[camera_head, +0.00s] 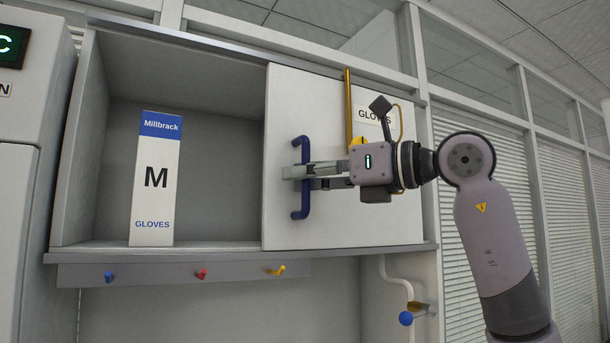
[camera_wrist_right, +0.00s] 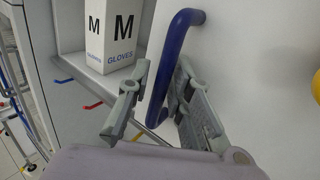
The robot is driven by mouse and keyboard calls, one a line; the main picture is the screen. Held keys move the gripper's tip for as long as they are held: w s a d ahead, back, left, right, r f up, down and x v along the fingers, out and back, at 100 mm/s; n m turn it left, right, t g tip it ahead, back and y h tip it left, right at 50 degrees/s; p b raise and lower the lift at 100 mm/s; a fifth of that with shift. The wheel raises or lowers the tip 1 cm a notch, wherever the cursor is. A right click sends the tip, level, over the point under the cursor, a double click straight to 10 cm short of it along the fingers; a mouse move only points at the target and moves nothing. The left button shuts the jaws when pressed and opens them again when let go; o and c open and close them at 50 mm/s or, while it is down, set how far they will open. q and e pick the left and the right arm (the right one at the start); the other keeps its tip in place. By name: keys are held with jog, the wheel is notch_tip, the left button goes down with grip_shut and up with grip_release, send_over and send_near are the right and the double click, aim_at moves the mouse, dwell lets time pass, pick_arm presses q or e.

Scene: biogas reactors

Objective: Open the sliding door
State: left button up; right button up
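The white sliding door (camera_head: 240,0) stands over the right half of a grey wall cabinet (camera_head: 73,160); the left half is uncovered. A dark blue bar handle (camera_head: 302,207) is fixed upright near the door's left edge, and it also shows in the right wrist view (camera_wrist_right: 178,50). My right gripper (camera_head: 296,173) reaches the handle from the right. In the wrist view its two fingers (camera_wrist_right: 162,98) stand on either side of the handle, with a visible gap between the left finger and the bar. The fingers are open. My left gripper is out of view.
A white and blue glove box (camera_head: 155,200) stands upright in the uncovered half of the cabinet. Blue, red and yellow hooks (camera_head: 202,274) sit on a rail below. A white pipe with a blue knob (camera_head: 405,318) hangs under the cabinet's right end.

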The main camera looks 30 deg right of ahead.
jog(key=v, duration=1.2)
dwell(0.4)
